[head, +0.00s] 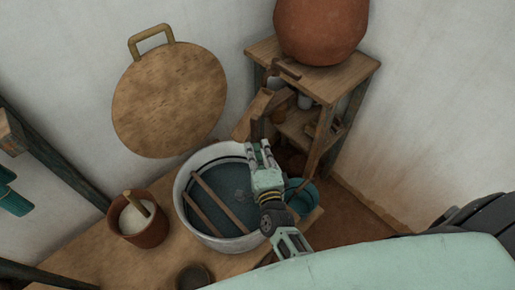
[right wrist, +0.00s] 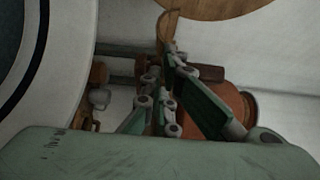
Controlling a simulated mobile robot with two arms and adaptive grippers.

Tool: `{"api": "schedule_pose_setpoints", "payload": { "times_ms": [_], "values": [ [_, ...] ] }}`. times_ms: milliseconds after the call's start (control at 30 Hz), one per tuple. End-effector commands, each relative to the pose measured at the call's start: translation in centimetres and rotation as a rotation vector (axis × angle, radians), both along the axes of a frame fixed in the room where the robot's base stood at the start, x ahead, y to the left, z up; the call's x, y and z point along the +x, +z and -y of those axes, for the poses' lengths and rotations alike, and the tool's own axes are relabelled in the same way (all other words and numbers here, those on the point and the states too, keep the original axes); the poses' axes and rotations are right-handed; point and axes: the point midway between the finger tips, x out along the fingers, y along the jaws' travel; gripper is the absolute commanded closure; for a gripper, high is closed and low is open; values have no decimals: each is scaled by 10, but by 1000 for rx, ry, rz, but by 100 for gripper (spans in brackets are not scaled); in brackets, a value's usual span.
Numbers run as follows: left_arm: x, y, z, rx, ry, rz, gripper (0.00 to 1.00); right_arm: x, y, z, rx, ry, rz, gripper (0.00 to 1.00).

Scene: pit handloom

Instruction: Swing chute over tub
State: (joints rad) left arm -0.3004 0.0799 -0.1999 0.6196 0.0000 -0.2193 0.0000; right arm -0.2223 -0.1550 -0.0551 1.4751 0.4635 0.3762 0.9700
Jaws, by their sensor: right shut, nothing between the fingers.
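The wooden chute (head: 252,115) slants down and left from the small shelf stand in the head view. Its lower end shows beside the far right rim of the tub, and I cannot tell whether it overhangs it. The white-walled tub (head: 182,208) holds dark blue liquid, with two wooden sticks across it. My right gripper (head: 261,148) is above the tub's right side, its fingertips close to the chute's lower end. It is shut and empty; contact with the chute cannot be told. In the right wrist view the fingers (right wrist: 160,95) show in the middle, with the tub (right wrist: 70,60) at left. My left gripper is not in view.
A clay jar (head: 321,28) stands on the wooden stand (head: 352,75). A round wooden lid (head: 170,100) is against the wall. A clay pot (head: 140,232) with pale contents is left of the tub. A small teal bucket (head: 308,198) is right of my gripper.

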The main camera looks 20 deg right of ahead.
Motion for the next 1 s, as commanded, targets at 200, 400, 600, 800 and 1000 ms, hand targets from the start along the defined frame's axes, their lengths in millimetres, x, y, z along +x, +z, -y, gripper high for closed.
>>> {"api": "schedule_pose_setpoints", "payload": {
  "times_ms": [200, 400, 600, 800, 1000],
  "values": [
    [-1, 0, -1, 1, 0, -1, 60, -18, -1, -2, -1, 0, -2, 100],
    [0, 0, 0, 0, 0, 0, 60, -60, -2, -9, 0, 0, -4, 100],
    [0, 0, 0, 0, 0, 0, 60, -98, -1, -14, -1, 1, -3, 100],
    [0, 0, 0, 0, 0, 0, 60, -116, 0, -17, -1, 0, 0, 100],
    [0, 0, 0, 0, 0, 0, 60, -119, 0, -18, 0, 0, 0, 100]
  ]
}}
